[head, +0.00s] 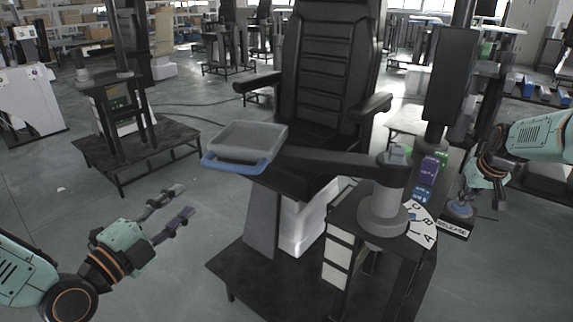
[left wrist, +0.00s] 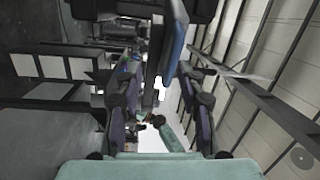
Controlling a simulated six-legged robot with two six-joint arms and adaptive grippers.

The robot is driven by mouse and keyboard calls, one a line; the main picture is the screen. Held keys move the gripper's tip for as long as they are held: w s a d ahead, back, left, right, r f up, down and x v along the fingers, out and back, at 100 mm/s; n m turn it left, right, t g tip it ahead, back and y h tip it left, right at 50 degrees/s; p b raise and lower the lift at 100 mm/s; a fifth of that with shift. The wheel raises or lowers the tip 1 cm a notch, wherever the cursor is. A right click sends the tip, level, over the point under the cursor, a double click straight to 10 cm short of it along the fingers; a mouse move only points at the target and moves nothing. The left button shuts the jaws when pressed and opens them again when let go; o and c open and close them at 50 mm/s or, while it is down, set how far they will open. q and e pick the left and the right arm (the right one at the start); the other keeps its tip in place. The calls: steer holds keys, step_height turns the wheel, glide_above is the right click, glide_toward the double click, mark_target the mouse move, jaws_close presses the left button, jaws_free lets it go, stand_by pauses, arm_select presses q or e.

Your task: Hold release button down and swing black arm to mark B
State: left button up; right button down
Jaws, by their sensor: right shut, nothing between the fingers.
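The black arm (head: 335,162) runs left from a grey round pivot (head: 383,212) and carries a grey tray with a blue rim (head: 235,164) at its far end, in front of the chair. A white fan plate (head: 424,238) with marks A, B and C lies right of the pivot. The blue release button (head: 459,210) sits behind a RELEASE label (head: 452,229). My right gripper (head: 468,200) is shut, its tips at the button; I cannot tell whether it is pressed. My left gripper (head: 184,202) is open and empty, below and left of the tray.
A black chair (head: 330,75) stands behind the black arm. Green, purple and blue boxes (head: 428,170) stand right of the pivot, beside a dark column (head: 450,75). A low black stand (head: 135,145) is at the left. The floor around my left gripper is clear.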

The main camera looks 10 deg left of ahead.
mark_target(227, 170)
arm_select(q)
steer(key=shift+w+d+r+m+h, duration=0.6)
steer(key=shift+w+d+m, duration=0.15)
steer(key=shift+w+d, duration=0.7)
steer(key=shift+w+d+r+m+h, duration=0.45)
steer(key=shift+w+d+r+m, duration=0.3)
steer(key=shift+w+d, duration=0.65)
steer(key=shift+w+d+r+m+h, duration=0.55)
steer(key=shift+w+d+m, duration=0.25)
steer(key=shift+w+d, duration=0.65)
steer(key=shift+w+a, duration=0.15)
steer(key=shift+a, duration=0.05)
steer(key=shift+c, duration=0.2)
jaws_close()
